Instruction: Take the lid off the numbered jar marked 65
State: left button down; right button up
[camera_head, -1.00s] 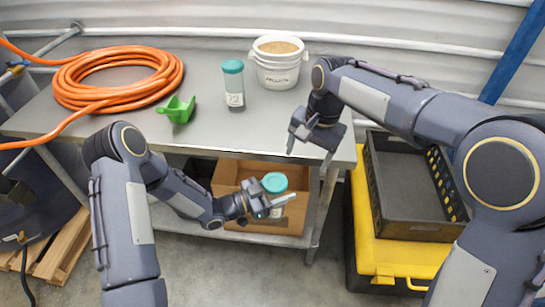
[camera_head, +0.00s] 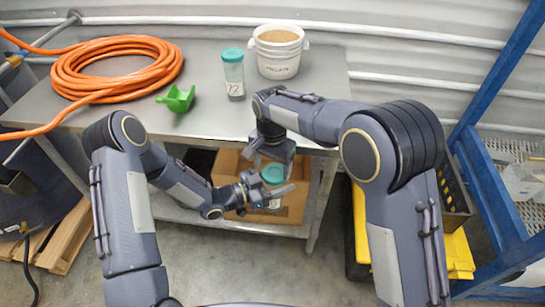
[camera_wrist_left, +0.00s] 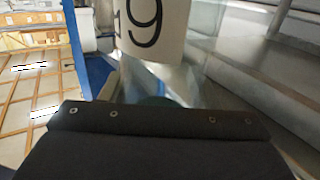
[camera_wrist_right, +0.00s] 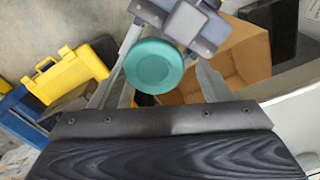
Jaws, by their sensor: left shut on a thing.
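A clear jar with a teal lid (camera_head: 273,174) is held upright in my left gripper (camera_head: 268,196), in front of the cardboard box. The left jaws are shut on the jar's body. In the left wrist view its white label (camera_wrist_left: 152,28) shows a figure like a 9 and part of another, cut off by the frame edge. My right gripper (camera_head: 273,163) is open just above the jar, pointing down. In the right wrist view the lid (camera_wrist_right: 153,65) lies between its two spread fingers, with gaps on both sides.
Another teal-lidded jar marked 72 (camera_head: 233,75) stands on the metal table (camera_head: 212,117), beside a white pellet bucket (camera_head: 279,58), a green scoop (camera_head: 177,98) and an orange hose (camera_head: 115,65). The cardboard box (camera_head: 228,163) is on the lower shelf. A yellow case (camera_head: 455,255) is at right.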

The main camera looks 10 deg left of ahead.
jog(key=shift+d+f, duration=0.25)
jog(key=shift+f, duration=0.5)
jog(key=c, duration=0.7)
jog(key=o, duration=0.9)
jog(key=shift+o, duration=0.2)
notch_tip(320, 180, up, 4)
jog(key=shift+d+r, duration=0.1)
jog(key=shift+r, duration=0.3)
jog(key=shift+c, duration=0.5)
jog(key=shift+r, duration=0.3)
jog(key=shift+c, duration=0.7)
jog(key=shift+d+r+y, duration=0.15)
jog(key=shift+d+r, duration=0.1)
jog(key=shift+r, duration=0.35)
jog(key=shift+d+r+y, duration=0.15)
jog(key=shift+d+r, duration=0.1)
jog(key=shift+r, duration=0.3)
jog(key=shift+a+f, duration=0.2)
jog(key=shift+f, duration=3.7)
